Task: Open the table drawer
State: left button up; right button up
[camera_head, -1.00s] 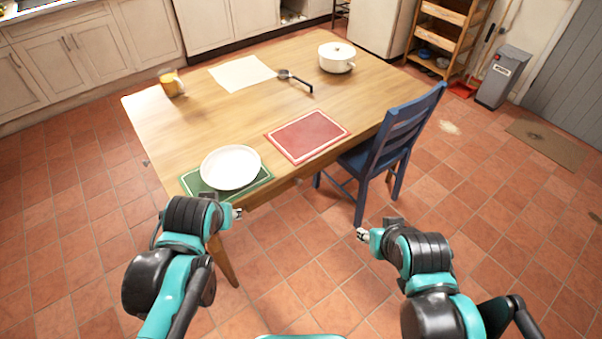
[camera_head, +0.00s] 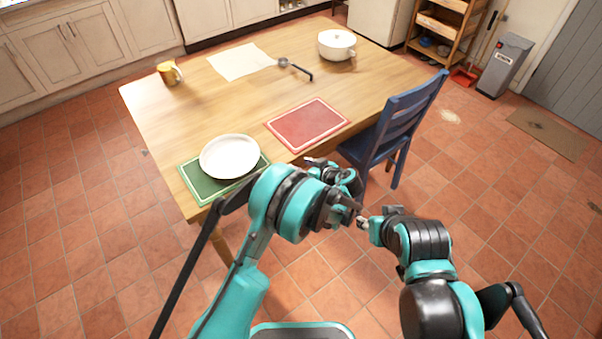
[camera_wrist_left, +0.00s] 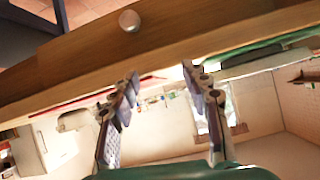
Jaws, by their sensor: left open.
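The wooden table (camera_head: 210,110) stands ahead of me; its near edge hides the drawer front in the head view. In the left wrist view a wooden drawer front (camera_wrist_left: 200,30) crosses the top, with a round pale knob (camera_wrist_left: 129,20). I cannot see a gap that shows the drawer pulled out. My left gripper (camera_head: 314,163) is at the table's near edge. In the left wrist view its two fingers (camera_wrist_left: 162,80) are spread, with nothing between them, and the knob lies beyond them, apart. My right gripper (camera_head: 362,222) is over the floor, right of the left arm; its fingers are too small to judge.
A blue chair (camera_head: 400,115) stands at the table's right, close to my left gripper.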

pick_arm(q)
jog(key=d+f+n+t, duration=0.1)
jog(key=d+f, duration=0.3)
jog(key=f, duration=0.3)
jog(key=b+x, duration=0.2)
jog(key=x, duration=0.5)
jog(key=shift+s+a+y+b, duration=0.2)
jog(key=shift+a+y+b, duration=0.15)
jog(key=shift+a+y, duration=0.05)
grip_shut()
